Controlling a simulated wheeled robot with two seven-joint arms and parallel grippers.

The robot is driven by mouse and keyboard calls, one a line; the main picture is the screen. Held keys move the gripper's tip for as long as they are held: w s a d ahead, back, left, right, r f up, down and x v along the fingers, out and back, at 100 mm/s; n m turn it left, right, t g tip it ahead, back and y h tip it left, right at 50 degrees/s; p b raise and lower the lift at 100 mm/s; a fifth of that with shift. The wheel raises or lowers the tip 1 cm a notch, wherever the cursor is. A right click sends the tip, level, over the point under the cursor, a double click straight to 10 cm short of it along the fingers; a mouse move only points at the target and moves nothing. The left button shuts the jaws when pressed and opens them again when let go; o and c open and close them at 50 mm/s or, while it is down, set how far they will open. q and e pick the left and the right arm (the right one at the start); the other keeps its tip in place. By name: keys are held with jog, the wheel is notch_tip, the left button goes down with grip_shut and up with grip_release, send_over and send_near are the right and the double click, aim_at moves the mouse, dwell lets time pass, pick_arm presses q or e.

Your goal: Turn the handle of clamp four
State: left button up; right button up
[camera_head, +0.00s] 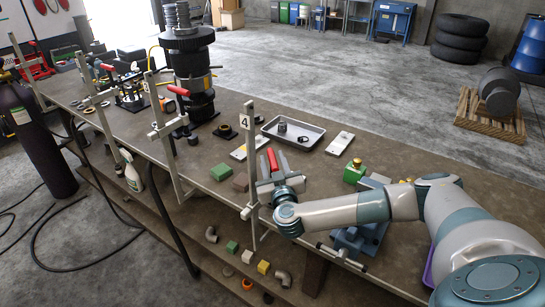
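Clamp four is an upright metal bar clamp (249,170) at the table's near edge, with a white tag reading 4 (245,122) near its top. Its red handle (272,158) sticks up just right of the bar. My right gripper (273,162) comes in from the right, its grey fingers on either side of the red handle. I cannot tell whether they press on it. The gripper body hides the handle's lower part and some of the clamp. My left gripper is not in view.
A metal tray (308,137) with small parts lies behind clamp four. Other bar clamps with red handles stand along the near edge to the left. A tall dark transmission part (190,75) stands on the table. Green and brown blocks (221,172) lie left of clamp four.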

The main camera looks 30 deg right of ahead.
jog(key=shift+w+d, duration=0.1)
jog(key=shift+w, duration=0.25)
grip_shut()
jog(key=shift+d+n+y, duration=0.1)
jog(key=shift+n+y, duration=0.3)
